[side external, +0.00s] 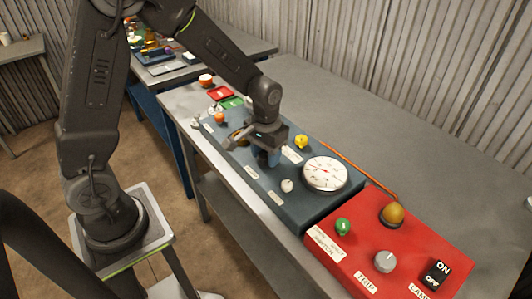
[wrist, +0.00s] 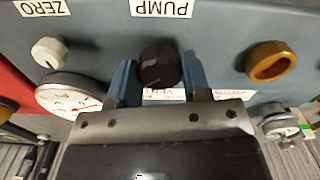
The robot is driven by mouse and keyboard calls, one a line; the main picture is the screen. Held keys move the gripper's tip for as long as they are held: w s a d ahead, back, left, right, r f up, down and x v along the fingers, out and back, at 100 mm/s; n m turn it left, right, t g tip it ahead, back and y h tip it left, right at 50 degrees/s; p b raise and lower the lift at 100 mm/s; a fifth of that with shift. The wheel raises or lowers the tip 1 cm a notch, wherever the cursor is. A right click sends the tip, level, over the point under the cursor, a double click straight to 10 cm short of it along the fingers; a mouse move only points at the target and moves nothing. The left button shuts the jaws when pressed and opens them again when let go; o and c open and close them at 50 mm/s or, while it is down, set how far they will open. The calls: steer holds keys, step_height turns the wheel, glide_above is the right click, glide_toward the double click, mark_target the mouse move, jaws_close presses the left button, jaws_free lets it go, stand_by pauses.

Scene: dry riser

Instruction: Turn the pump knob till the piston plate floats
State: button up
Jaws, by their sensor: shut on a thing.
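The pump knob (wrist: 160,68) is black and sits under the PUMP label (wrist: 163,8) on the blue-grey panel in the wrist view. My gripper (wrist: 159,60) is shut on it, with one blue finger on each side. In the side external view my gripper (side external: 267,157) points down at the blue-grey panel (side external: 262,182) and hides the knob. A white dial gauge (side external: 325,173) stands beside it; its red needle shows in the wrist view. I cannot pick out the piston plate for certain; a gold ring-shaped part (wrist: 271,61) lies right of the knob in the wrist view.
A white knob (wrist: 49,52) by the ZERO label is near the gauge. A yellow knob (side external: 302,141) is behind my gripper. A red box (side external: 385,245) with knobs and an ON/OFF switch adjoins the panel. The grey table (side external: 400,150) is clear behind.

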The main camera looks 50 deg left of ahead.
mark_target(265, 155)
steer(key=o, duration=0.9)
steer(key=shift+o, duration=0.2)
steer(key=shift+r, duration=0.1)
step_height(265, 155, up, 14)
steer(key=shift+f, duration=0.2)
steer(key=shift+s+r, duration=0.1)
steer(key=s+d+r+m+t, duration=0.1)
steer(key=s+r+t, duration=0.1)
steer(key=s, duration=0.6)
steer(key=s+d+r+m+t, duration=0.1)
steer(key=s+r+t, duration=0.1)
steer(key=s, duration=0.6)
steer(key=shift+s+r+t, duration=0.15)
steer(key=shift+s+t, duration=0.1)
steer(key=shift+t, duration=0.55)
